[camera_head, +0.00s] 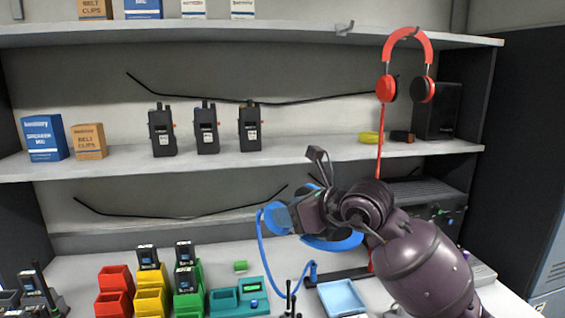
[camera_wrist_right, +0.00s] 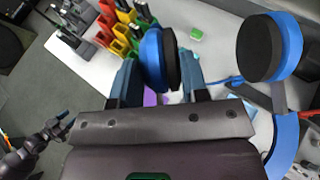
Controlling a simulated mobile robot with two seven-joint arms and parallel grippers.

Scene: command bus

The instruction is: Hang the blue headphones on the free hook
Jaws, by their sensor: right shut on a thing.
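The blue headphones (camera_head: 275,216) are in my right gripper (camera_head: 290,212), in front of the shelves and above the worktop. In the right wrist view, one blue ear cup (camera_wrist_right: 152,58) sits between the fingers of this gripper (camera_wrist_right: 160,78), which is shut on it. The other cup and the blue band show at the right; my wrist hides part of the band in the head view. The free hook (camera_head: 344,28) is on the top shelf's front edge, empty. My left gripper (camera_wrist_right: 62,122) seems to show small at the wrist view's lower left; its opening is unclear.
Red headphones (camera_head: 408,42) hang right of the free hook, their red cord trailing down. Radios (camera_head: 206,130) and boxes stand on the middle shelf (camera_head: 280,160). Coloured bins (camera_head: 115,280) and a light blue tray (camera_head: 342,298) are on the worktop. Space below the free hook is clear.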

